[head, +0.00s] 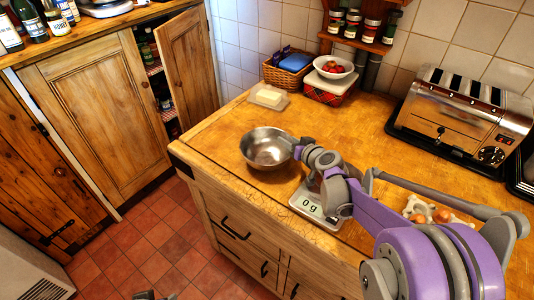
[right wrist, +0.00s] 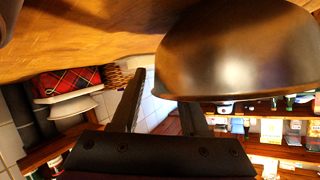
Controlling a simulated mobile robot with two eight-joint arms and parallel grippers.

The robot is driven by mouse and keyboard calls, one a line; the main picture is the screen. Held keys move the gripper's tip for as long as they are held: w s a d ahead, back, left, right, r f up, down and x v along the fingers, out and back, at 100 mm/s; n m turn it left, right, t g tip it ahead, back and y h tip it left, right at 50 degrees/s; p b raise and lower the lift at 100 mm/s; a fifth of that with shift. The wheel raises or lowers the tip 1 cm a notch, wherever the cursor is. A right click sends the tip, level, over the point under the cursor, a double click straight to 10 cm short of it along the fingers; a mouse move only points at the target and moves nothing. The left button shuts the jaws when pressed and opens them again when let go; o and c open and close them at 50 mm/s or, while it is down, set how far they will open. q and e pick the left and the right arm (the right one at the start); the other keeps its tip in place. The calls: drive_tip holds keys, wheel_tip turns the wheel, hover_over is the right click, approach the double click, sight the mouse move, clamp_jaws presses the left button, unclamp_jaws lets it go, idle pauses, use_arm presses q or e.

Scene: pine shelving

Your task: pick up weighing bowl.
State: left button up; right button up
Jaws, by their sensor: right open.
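The weighing bowl (head: 266,147) is a shiny steel bowl, upright on the wooden counter near its front left corner. My right gripper (head: 297,148) is at the bowl's right rim, open and holding nothing. In the right wrist view the bowl (right wrist: 245,50) fills the upper right, upside down in the picture. There my right gripper (right wrist: 161,86) shows two spread dark fingers. The tip of one is hidden behind the bowl's rim, and the other is outside the bowl. I cannot tell whether either finger touches it. My left gripper is not clearly seen.
A scale (head: 310,203) reading 0 g sits under my right forearm.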

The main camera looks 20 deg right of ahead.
drive_tip(key=shift+w+a+f, duration=0.1)
drive_tip(key=shift+w, duration=0.2)
clamp_jaws()
idle(1.2)
